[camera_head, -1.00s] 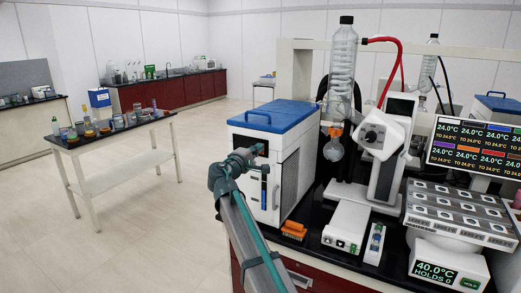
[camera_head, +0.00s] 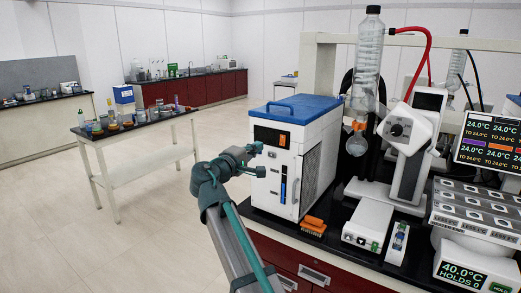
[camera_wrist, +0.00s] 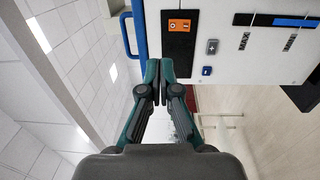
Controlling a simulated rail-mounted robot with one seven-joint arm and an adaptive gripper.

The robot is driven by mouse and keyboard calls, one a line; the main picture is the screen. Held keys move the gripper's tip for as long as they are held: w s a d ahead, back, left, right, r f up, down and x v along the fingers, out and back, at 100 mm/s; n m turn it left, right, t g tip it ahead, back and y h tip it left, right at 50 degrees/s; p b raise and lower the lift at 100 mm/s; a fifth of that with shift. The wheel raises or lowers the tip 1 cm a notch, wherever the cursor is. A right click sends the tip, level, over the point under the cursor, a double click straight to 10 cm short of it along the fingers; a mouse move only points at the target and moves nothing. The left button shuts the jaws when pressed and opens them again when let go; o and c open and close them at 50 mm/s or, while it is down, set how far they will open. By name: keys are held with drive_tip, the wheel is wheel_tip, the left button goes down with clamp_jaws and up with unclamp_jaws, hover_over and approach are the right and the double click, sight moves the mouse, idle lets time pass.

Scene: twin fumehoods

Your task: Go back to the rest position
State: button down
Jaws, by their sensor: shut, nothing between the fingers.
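My gripper (camera_head: 258,160) is in front of the white chiller box with a blue lid (camera_head: 295,160), at the height of its front panel. In the wrist view, the fingers of my gripper (camera_wrist: 160,82) are together, with nothing between them. The chiller's front (camera_wrist: 245,40) fills the upper right of that view, turned on its side. Its dark panel with an orange display (camera_wrist: 180,33) lies just beyond the fingertips. A gap shows between the fingertips and the panel in the head view, though contact with the lower front is hard to rule out.
The bench (camera_head: 262,207) carries an orange rack (camera_head: 313,226), a rotary evaporator (camera_head: 410,140) with glassware, a grey block heater (camera_head: 475,208) and a monitor (camera_head: 490,140). A white side table (camera_head: 150,165) with bottles stands at left. The floor between (camera_head: 150,250) is open.

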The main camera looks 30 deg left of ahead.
idle(0.5)
drive_tip(key=d+f+m+g, duration=0.2)
drive_tip(key=d+f+g, duration=0.2)
drive_tip(key=f, duration=1.1)
drive_tip(key=d+f+m+g, duration=0.25)
drive_tip(key=d+f, duration=0.25)
drive_tip(key=f, duration=1)
drive_tip(key=s+d+f+m+g+h, duration=0.15)
drive_tip(key=s+d+f+g, duration=0.25)
drive_tip(key=d+f, duration=0.8)
drive_tip(key=s+d+f+m+g+y, duration=0.15)
drive_tip(key=s+d+f+g, duration=0.4)
drive_tip(key=f, duration=0.95)
drive_tip(key=s+d+f+m+g, duration=0.4)
drive_tip(key=s+d+f, duration=0.95)
drive_tip(key=d, duration=0.35)
drive_tip(key=s+d+f+m+g, duration=0.1)
drive_tip(key=s+d+f, duration=0.2)
drive_tip(key=s, duration=0.4)
drive_tip(key=s+d+f+m+g+y, duration=0.1)
drive_tip(key=s+d+f+m+g, duration=0.1)
drive_tip(key=s+d, duration=0.3)
drive_tip(key=s+d+f+m+g+y, duration=0.1)
drive_tip(key=s+d+f+m+g, duration=0.1)
drive_tip(key=s, duration=0.8)
drive_tip(key=d+f, duration=0.1)
drive_tip(key=d, duration=0.1)
drive_tip(key=shift+s+d+f, duration=0.2)
drive_tip(key=shift+d+f, duration=0.2)
